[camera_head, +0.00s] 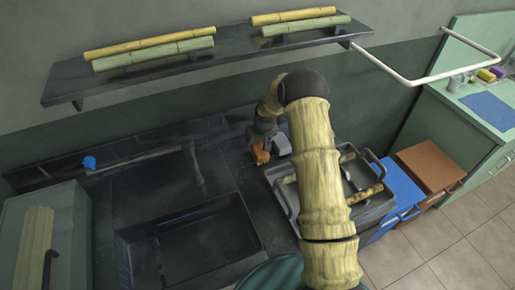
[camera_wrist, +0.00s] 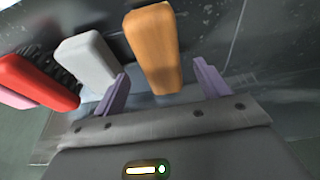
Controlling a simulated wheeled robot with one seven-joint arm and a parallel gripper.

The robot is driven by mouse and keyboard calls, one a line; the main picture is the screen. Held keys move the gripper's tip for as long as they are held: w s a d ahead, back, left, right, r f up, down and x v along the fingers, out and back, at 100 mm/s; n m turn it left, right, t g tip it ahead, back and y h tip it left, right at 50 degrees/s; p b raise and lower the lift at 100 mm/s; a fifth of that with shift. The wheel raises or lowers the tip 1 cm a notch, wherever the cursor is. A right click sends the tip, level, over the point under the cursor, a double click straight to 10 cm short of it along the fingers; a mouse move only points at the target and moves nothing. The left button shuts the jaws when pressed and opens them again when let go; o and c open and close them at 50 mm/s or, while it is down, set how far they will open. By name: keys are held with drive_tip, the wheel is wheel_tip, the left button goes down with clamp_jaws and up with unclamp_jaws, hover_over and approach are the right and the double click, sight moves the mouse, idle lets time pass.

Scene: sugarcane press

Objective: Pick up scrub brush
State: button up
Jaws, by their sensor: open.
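A red block-like piece with black bristles along its side (camera_wrist: 38,82) lies at the left of the wrist view and looks like the scrub brush. My gripper (camera_wrist: 161,75) is open, with two purple fingers. An orange-brown block (camera_wrist: 153,50) shows between the fingertips, with gaps on both sides, so it is not gripped. A pale grey block (camera_wrist: 87,60) lies just left of the left finger. In the head view the orange-brown block (camera_head: 260,153) sits on the dark counter below my wrist; the red piece is hidden there.
A grey metal tray (camera_head: 288,205) with handles stands right of the blocks, partly behind my arm. A dark sink (camera_head: 190,245) lies to the left. A shelf (camera_head: 205,62) with cane pieces hangs above. A pink item (camera_wrist: 15,98) lies beside the red piece.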

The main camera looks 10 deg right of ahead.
sight(258, 145)
drive_tip(key=shift+f, duration=0.1)
drive_tip(key=shift+p+x, duration=1.15)
drive_tip(key=shift+x, duration=1.15)
drive_tip(key=shift+w+a+f, duration=0.15)
drive_tip(key=shift+f, duration=0.1)
drive_tip(key=shift+f+b, duration=0.25)
drive_tip(key=shift+b, duration=0.2)
drive_tip(key=shift+c, duration=0.2)
drive_tip(key=c, duration=1.1)
